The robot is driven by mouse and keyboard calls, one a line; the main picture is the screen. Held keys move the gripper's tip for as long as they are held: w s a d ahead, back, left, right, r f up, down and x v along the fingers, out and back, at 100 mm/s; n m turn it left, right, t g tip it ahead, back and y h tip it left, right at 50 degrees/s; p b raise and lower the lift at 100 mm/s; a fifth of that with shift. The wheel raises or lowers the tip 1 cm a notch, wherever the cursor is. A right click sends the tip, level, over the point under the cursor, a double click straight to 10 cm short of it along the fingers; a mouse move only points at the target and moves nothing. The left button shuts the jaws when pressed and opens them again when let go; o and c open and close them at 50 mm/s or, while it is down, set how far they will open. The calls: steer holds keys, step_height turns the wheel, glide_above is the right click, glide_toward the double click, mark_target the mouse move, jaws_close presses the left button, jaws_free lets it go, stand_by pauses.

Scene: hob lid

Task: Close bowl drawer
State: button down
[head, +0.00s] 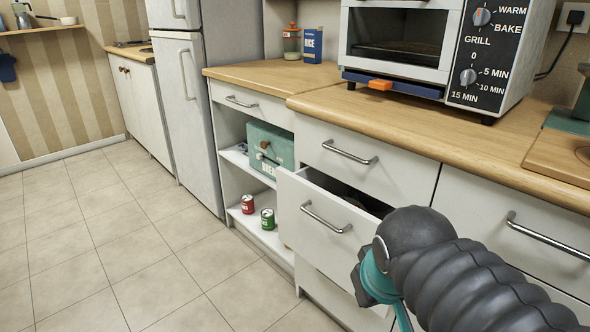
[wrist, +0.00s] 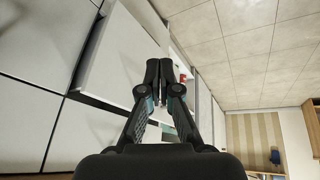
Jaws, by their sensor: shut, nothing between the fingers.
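The bowl drawer (head: 315,222) is the white drawer under the top drawer, and it stands partly open. Its front with a metal bar handle (head: 327,218) sticks out from the cabinet, and a dark gap shows behind it. Its contents are too dark to tell. My gripper (wrist: 160,68) is shut and empty. In the wrist view its fingertips overlap the white drawer front (wrist: 122,55); I cannot tell whether they touch it. In the head view my arm hides the fingers, near the drawer's lower right.
The top drawer (head: 365,159) above is shut. Open shelves to the left hold a teal bread box (head: 270,146), a red can (head: 247,204) and a green can (head: 267,219). A toaster oven (head: 400,45) stands on the wooden worktop (head: 420,120). The tiled floor (head: 130,250) is clear.

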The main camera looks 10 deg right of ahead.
steer(key=w+a+n+g+h+b, duration=0.15)
steer(key=w+n+h+b, duration=0.5)
steer(key=w+n, duration=1.05)
steer(key=w+a+f+n+t+h+b, duration=0.25)
steer(key=w+a+n+t+h, duration=0.5)
steer(key=w+a, duration=1.35)
steer(key=x, duration=1.2)
steer(key=shift+d+f+m+b, duration=0.25)
steer(key=shift+d+m+b, duration=0.05)
steer(key=shift+m+b, duration=0.15)
